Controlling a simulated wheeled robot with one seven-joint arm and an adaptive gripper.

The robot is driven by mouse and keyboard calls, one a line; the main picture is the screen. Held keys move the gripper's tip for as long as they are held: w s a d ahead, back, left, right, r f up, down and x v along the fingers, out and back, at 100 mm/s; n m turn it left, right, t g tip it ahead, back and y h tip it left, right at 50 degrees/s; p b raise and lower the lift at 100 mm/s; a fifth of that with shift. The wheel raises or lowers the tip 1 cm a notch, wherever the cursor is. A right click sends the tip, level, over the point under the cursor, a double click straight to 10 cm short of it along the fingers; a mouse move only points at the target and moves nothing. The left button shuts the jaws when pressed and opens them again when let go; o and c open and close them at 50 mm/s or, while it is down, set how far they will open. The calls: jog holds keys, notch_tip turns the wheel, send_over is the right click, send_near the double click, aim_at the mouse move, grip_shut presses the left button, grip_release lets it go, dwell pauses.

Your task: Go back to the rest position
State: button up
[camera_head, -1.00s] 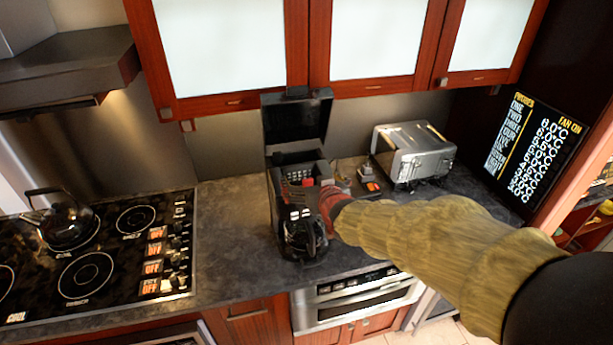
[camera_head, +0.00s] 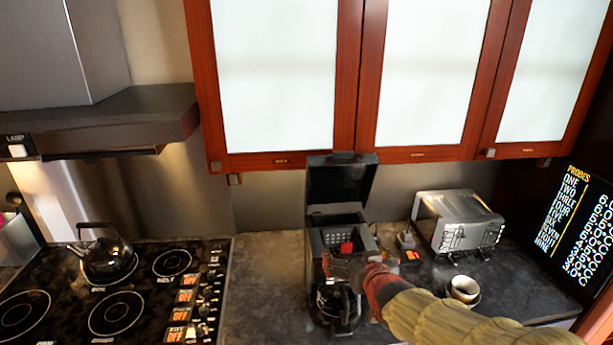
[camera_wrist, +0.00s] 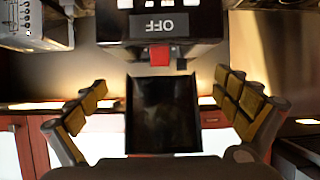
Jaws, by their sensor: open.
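My gripper (camera_wrist: 160,110) is open and empty in the wrist view, its two padded fingers wide apart. In the head view my gripper (camera_head: 352,268) is at the front of the black coffee machine (camera_head: 318,243), whose lid (camera_head: 341,182) stands raised. My arm comes in from the lower right and covers part of the machine's right side. The wrist view shows the machine with an OFF label (camera_wrist: 160,25) and a red part (camera_wrist: 159,55) beyond the fingers. I cannot tell whether the gripper touches the machine.
A toaster (camera_head: 458,220) and a white cup (camera_head: 463,288) stand on the dark counter (camera_head: 265,270) to the right. A stovetop with a kettle (camera_head: 105,258) is at the left. Wall cabinets (camera_head: 425,75) hang above. The counter between stove and coffee machine is clear.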

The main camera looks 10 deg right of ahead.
jog(key=s+f+g+b, duration=0.1)
jog(key=s+f+g, duration=0.5)
jog(key=s+f, duration=0.45)
jog(key=s+r+g+b, duration=0.1)
jog(key=s+b, duration=0.8)
jog(key=s, duration=1)
jog(key=shift+r+g, duration=0.25)
jog(key=shift+g, duration=0.05)
